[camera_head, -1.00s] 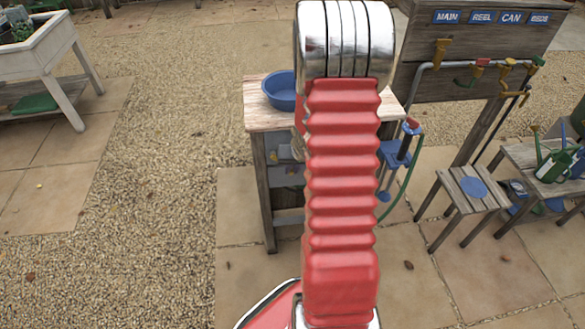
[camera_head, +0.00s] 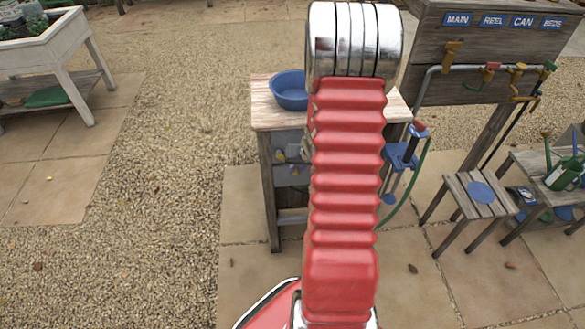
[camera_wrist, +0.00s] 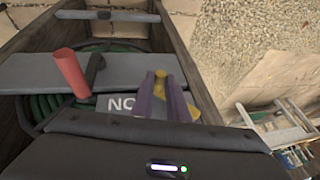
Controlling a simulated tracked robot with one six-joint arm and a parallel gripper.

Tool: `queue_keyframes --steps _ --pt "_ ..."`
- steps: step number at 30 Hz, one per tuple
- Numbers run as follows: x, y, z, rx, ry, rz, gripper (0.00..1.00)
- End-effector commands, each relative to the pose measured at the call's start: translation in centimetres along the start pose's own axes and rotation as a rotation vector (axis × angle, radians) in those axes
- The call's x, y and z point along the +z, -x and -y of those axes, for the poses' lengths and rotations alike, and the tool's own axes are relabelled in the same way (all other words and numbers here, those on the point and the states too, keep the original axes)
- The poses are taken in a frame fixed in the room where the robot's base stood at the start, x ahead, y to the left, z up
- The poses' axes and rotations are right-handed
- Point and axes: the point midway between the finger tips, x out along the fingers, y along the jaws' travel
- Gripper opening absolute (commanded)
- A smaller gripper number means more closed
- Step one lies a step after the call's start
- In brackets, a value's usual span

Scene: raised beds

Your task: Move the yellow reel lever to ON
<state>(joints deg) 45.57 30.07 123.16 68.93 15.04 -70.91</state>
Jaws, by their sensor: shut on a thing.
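In the wrist view my gripper (camera_wrist: 161,88) shows as two purple fingers shut around a yellow lever (camera_wrist: 160,82), of which only small parts show. The lever stands at a grey panel (camera_wrist: 35,78). A pale label (camera_wrist: 120,103) on the panel lies just left of the fingers; it reads like "ON" upside down and is partly covered. In the head view my red arm hides the gripper and the lever.
A red handle (camera_wrist: 72,73) rises from the panel left of my gripper, above a green hose coil (camera_wrist: 32,100). Wooden side walls (camera_wrist: 185,48) flank the panel. A blue basin (camera_head: 290,93) stands on the wooden bench (camera_head: 268,115). A valve board (camera_head: 490,45) and stool (camera_head: 455,190) stand right.

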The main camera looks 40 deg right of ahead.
Motion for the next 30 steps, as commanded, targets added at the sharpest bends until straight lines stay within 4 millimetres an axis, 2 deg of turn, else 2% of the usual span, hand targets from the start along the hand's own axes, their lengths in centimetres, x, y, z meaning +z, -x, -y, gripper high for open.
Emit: queue_keyframes --steps 3,18,19,27,30 --pt "0.25 -0.16 -0.86 -0.024 -0.029 0.000 0.00" --pt "0.31 -0.34 -0.77 -0.075 -0.049 -0.005 0.00" --pt "0.31 -0.34 -0.77 -0.075 -0.049 -0.005 0.14" --pt "0.24 -0.30 -0.79 -0.075 -0.050 -0.006 0.33" --pt "0.22 -0.28 -0.80 -0.075 -0.050 -0.006 0.33"
